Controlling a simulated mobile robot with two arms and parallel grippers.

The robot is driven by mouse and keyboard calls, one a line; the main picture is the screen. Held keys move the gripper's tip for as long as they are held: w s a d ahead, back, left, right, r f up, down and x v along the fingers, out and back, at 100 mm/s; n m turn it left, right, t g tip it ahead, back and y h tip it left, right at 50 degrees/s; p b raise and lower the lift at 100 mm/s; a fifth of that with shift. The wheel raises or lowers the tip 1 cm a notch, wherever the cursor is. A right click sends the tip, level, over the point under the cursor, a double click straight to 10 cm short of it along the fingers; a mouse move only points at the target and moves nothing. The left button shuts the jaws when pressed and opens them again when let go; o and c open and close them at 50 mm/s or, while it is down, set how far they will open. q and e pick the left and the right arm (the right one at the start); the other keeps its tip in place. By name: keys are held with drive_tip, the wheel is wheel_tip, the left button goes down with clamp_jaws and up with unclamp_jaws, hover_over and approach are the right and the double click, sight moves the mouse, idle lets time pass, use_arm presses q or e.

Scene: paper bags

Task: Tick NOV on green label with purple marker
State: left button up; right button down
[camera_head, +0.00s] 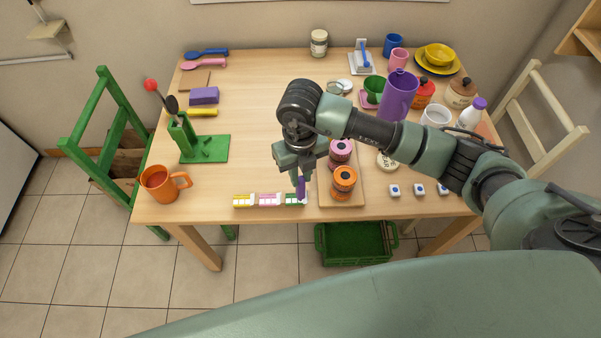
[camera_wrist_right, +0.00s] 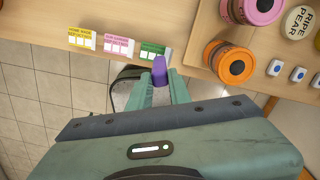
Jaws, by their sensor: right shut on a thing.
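A green label (camera_wrist_right: 153,50) lies near the table's front edge, at the right end of a row with a pink label (camera_wrist_right: 117,46) and a yellow label (camera_wrist_right: 82,39). In the head view the green label (camera_head: 291,199) is partly behind the purple marker (camera_head: 301,186). My right gripper (camera_head: 299,178) is shut on the marker, which also shows between its fingertips in the wrist view (camera_wrist_right: 160,70). The marker is right beside or over the green label's right end; I cannot tell whether its tip touches it. The month words are too small to read. My left gripper is not in view.
A wooden board (camera_head: 328,198) with an orange jar (camera_head: 344,183) and a pink jar (camera_head: 340,151) stands just right of my right gripper. Small white blocks (camera_head: 394,190) lie farther right. An orange mug (camera_head: 160,183) stands at the left. The table between mug and labels is clear.

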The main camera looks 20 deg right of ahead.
drive_tip(key=shift+f, duration=0.15)
drive_tip(key=shift+r+p, duration=2.15)
drive_tip(key=shift+r, duration=1.45)
drive_tip(key=shift+d, duration=0.1)
